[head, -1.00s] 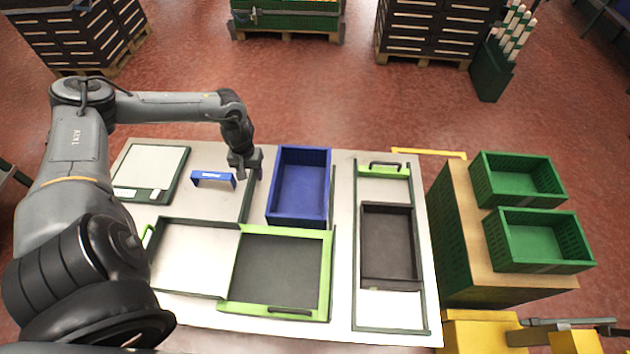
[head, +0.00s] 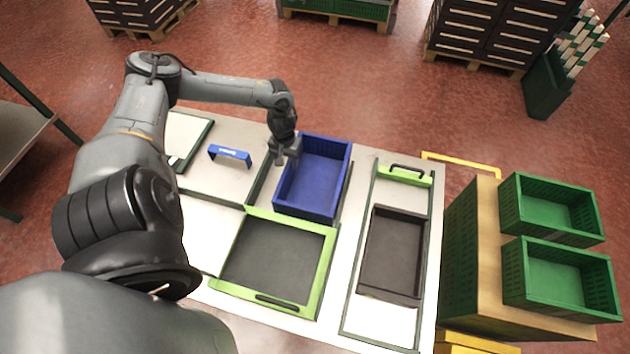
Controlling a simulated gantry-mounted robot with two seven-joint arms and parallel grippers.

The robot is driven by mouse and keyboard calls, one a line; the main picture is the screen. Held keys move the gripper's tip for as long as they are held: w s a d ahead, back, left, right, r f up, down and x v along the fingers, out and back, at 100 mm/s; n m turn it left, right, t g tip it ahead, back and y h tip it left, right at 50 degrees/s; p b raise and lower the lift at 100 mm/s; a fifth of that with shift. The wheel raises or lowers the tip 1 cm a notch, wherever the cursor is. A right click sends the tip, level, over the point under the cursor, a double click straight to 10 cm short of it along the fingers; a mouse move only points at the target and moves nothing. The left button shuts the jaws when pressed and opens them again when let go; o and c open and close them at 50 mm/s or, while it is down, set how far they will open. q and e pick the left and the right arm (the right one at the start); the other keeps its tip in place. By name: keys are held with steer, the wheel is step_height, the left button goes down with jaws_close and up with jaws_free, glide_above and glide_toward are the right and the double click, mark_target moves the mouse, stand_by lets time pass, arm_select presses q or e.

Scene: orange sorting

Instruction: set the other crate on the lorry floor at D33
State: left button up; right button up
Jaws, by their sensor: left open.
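An empty blue crate (head: 318,180) stands on the pale worktop, right of the middle of its far half. My left gripper (head: 285,157) is open and hangs at the blue crate's far left corner; I cannot tell whether it touches the wall. Two empty green crates, a far one (head: 553,209) and a near one (head: 562,281), stand on a wooden-topped stand at the right. I cannot tell which crate is the other one. No D33 mark is readable, and I cannot make out a lorry floor. My right gripper is not in view.
On the worktop (head: 218,188) are a blue handle (head: 230,156), a green-framed dark tray (head: 322,267) and a dark tray (head: 393,250) in a long frame with a green end. A yellow bar (head: 462,163) lies beyond. Stacked dark crates (head: 490,30) stand behind; red floor between is clear.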

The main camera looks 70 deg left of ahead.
arm_select(q)
steer(key=f, duration=0.1)
steer(key=f+b, duration=0.1)
steer(key=f, duration=0.2)
steer(key=shift+d+f+b, duration=0.3)
steer(key=shift+f+b, duration=0.1)
steer(key=shift+c, duration=0.3)
jaws_close()
